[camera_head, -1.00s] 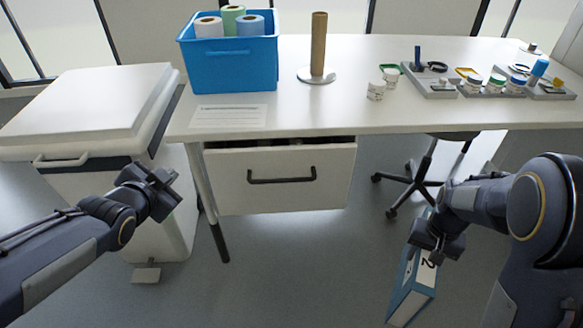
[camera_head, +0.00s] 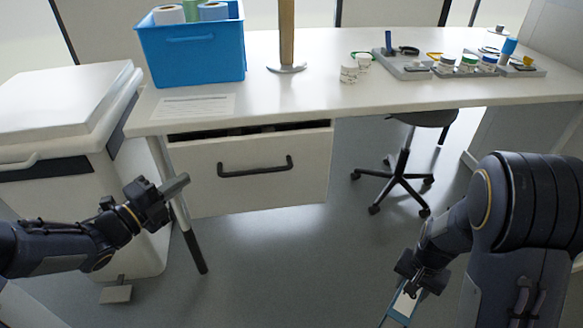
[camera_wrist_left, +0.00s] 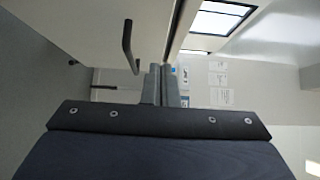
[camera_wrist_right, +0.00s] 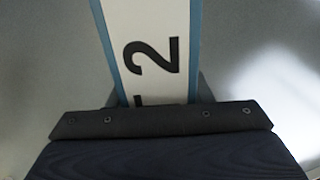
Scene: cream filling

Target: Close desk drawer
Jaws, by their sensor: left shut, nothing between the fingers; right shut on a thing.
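The white desk drawer (camera_head: 262,176) hangs under the left part of the desk and is partly open, with a dark gap along its top. Its black bar handle (camera_head: 255,167) is on the front; the handle also shows in the left wrist view (camera_wrist_left: 130,47). My left gripper (camera_head: 181,184) is shut and empty, just left of the drawer front and apart from the handle as far as I can tell. My right gripper (camera_head: 418,284) is low at the right, shut on a blue-and-white binder (camera_head: 402,304); its label with a "2" fills the right wrist view (camera_wrist_right: 155,55).
The white desk (camera_head: 330,98) carries a blue bin of rolls (camera_head: 192,52), a paper sheet, a roll stand (camera_head: 287,40), jars and small trays. A white lidded bin (camera_head: 60,110) stands left. A desk leg (camera_head: 180,215) is near my left gripper. A chair (camera_head: 405,165) stands under the desk.

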